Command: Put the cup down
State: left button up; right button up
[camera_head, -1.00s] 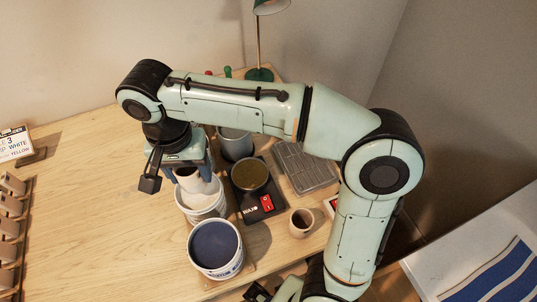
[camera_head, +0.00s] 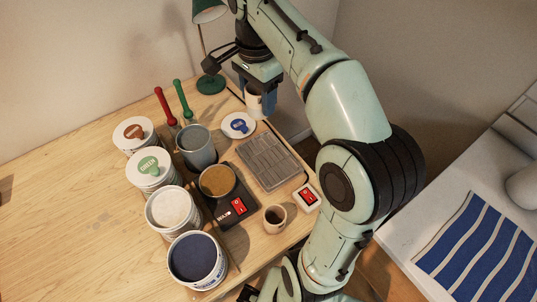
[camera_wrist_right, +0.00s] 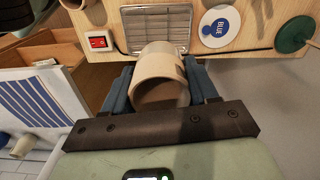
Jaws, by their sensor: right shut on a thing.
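My right gripper (camera_head: 262,92) is shut on a beige cup (camera_head: 254,108) near the back right table edge. The cup shows between the blue fingers in the right wrist view (camera_wrist_right: 158,72), its open mouth towards that camera. There it overlaps the table edge in front of the grey slatted tray (camera_wrist_right: 157,22). I cannot tell its exact height. A second small beige cup (camera_head: 275,218) stands on the table at the front right. My left gripper is not clearly seen.
The slatted tray (camera_head: 268,160), a blue-marked lid (camera_head: 238,125), a black scale (camera_head: 231,209), a grey pot (camera_head: 196,147) and several buckets (camera_head: 197,259) crowd the table's right side. A green lamp (camera_head: 210,83) stands behind. The table's left (camera_head: 70,215) is clear.

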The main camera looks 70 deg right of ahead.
jog(key=shift+s+d+r+m, duration=0.45)
jog(key=shift+s+d+m, duration=0.1)
jog(key=shift+s, duration=0.2)
jog(key=shift+s+d+f, duration=0.1)
jog(key=shift+s+f, duration=0.05)
jog(key=shift+f, duration=0.15)
notch_tip(320, 180, down, 15)
jog(key=b, duration=0.3)
jog(key=shift+r, duration=0.2)
pick_arm(q)
jog(key=shift+s+f+b, duration=0.2)
jog(key=shift+s+f, duration=0.1)
jog(key=shift+f, duration=0.5)
jog(key=shift+s+f+b, duration=0.25)
jog(key=shift+s+f, duration=0.1)
jog(key=shift+f, duration=0.4)
jog(key=shift+s+f+b, duration=0.2)
jog(key=shift+s+f, duration=0.1)
jog(key=shift+f, duration=0.5)
pick_arm(e)
jog(key=shift+f, duration=2.3)
jog(key=shift+f, duration=0.1)
jog(key=o, duration=1.2)
jog(key=shift+c, duration=0.2)
pick_arm(q)
jog(key=shift+f, duration=0.1)
